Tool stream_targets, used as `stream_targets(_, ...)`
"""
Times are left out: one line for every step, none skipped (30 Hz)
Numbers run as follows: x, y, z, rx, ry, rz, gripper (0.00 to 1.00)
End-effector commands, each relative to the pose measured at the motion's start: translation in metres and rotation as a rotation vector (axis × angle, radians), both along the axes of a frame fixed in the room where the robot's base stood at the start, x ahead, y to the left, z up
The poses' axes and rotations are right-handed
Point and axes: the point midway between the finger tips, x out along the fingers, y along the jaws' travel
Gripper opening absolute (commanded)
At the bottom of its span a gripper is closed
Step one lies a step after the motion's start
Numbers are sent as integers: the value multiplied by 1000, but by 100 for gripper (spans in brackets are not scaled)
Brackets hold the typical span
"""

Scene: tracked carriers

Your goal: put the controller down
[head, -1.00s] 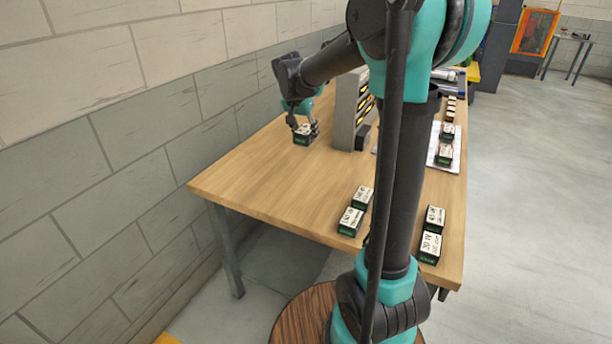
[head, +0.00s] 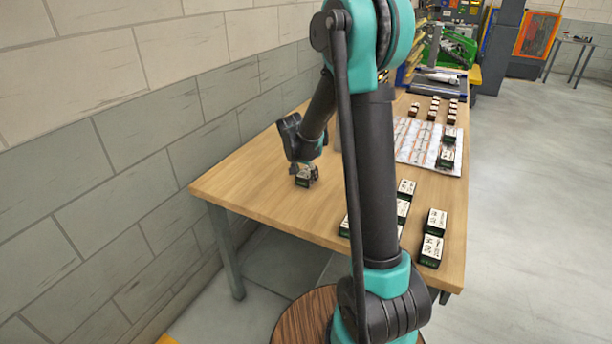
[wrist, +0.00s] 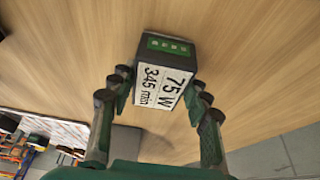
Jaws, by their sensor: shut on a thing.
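The controller is a dark box with green ends and a white label reading 75 W, 345 m/min. It shows large in the wrist view (wrist: 165,75) and small in the head view (head: 302,181). My gripper (wrist: 163,88) is shut on its two sides. In the head view my gripper (head: 304,172) points down over the left part of the wooden table (head: 250,190). The controller is at or just above the tabletop; I cannot tell whether it touches.
Similar boxes stand at the table's near right, such as one at the corner (head: 431,250); my arm partly hides others. A white gridded sheet (head: 415,150) with two boxes lies farther back. Small brown blocks (head: 434,108) stand beyond. Bare wood surrounds the held controller.

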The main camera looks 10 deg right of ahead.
Motion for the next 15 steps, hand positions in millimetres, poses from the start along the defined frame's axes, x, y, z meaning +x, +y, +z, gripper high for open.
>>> stream_targets(0, 0, -2, 0, 0, 0, 6)
stream_targets(0, 0, -2, 0, 0, 0, 6)
stream_targets(0, 0, -2, 0, 0, 0, 6)
stream_targets(0, 0, -1, 0, 0, 0, 6)
stream_targets(0, 0, -1, 0, 0, 0, 6)
stream_targets(0, 0, -1, 0, 0, 0, 6)
stream_targets(0, 0, -1, 0, 0, 0, 6)
stream_targets(0, 0, -2, 0, 0, 0, 6)
stream_targets(0, 0, -2, 0, 0, 0, 6)
stream_targets(0, 0, -3, 0, 0, 0, 6)
stream_targets(0, 0, -4, 0, 0, 0, 6)
stream_targets(0, 0, -4, 0, 0, 0, 51)
stream_targets(0, 0, -4, 0, 0, 0, 55)
stream_targets(0, 0, -4, 0, 0, 0, 59)
stream_targets(0, 0, -4, 0, 0, 0, 64)
